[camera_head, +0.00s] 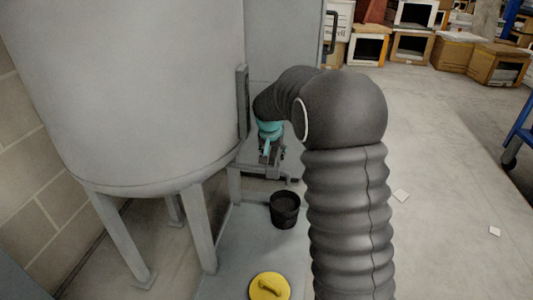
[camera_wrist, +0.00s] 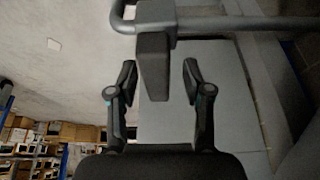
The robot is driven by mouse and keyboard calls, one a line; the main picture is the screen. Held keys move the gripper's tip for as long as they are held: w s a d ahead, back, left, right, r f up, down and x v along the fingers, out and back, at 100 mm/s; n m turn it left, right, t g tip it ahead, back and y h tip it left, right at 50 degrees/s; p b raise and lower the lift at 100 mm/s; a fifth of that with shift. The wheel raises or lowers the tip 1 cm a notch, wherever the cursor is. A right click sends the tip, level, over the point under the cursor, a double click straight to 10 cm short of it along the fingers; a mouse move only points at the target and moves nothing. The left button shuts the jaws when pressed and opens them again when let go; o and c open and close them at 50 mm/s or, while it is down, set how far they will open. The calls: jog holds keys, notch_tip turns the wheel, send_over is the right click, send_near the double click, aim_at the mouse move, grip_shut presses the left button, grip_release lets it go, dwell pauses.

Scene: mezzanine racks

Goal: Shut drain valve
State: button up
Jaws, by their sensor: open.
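The drain valve shows in the wrist view as a dark grey lever-like handle (camera_wrist: 153,70) on a grey pipe (camera_wrist: 235,24). My gripper (camera_wrist: 160,80) is open, with one finger on each side of this handle. A gap shows between the handle and each finger, so it looks unheld. In the head view my gripper (camera_head: 269,153) points down beside the large grey tank (camera_head: 135,85), close above the low pipework (camera_head: 262,172). There the valve handle cannot be told apart from the gripper, and my arm hides part of the area.
A black bucket (camera_head: 285,211) stands on the floor below the pipework. A yellow round lid-like object (camera_head: 269,287) lies nearer. Tank legs (camera_head: 200,230) stand at the left. Boxes (camera_head: 410,47) line the back, and open floor lies to the right.

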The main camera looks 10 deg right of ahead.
jog(key=v, duration=1.1)
jog(key=shift+r, duration=0.4)
jog(key=shift+s, duration=0.1)
jog(key=s+f+n+g, duration=0.2)
jog(key=s+f+n, duration=0.2)
jog(key=s, duration=0.6)
jog(key=s+r+t+y+p, duration=0.1)
jog(key=s+r, duration=0.3)
jog(key=s, duration=0.9)
jog(key=s+r+t+p, duration=0.2)
jog(key=s+r+p, duration=0.2)
jog(key=s, duration=0.9)
jog(key=shift+s+a+r+n+y, duration=0.25)
jog(key=shift+s+a+n+y, duration=0.05)
jog(key=shift+a+n+y, duration=0.1)
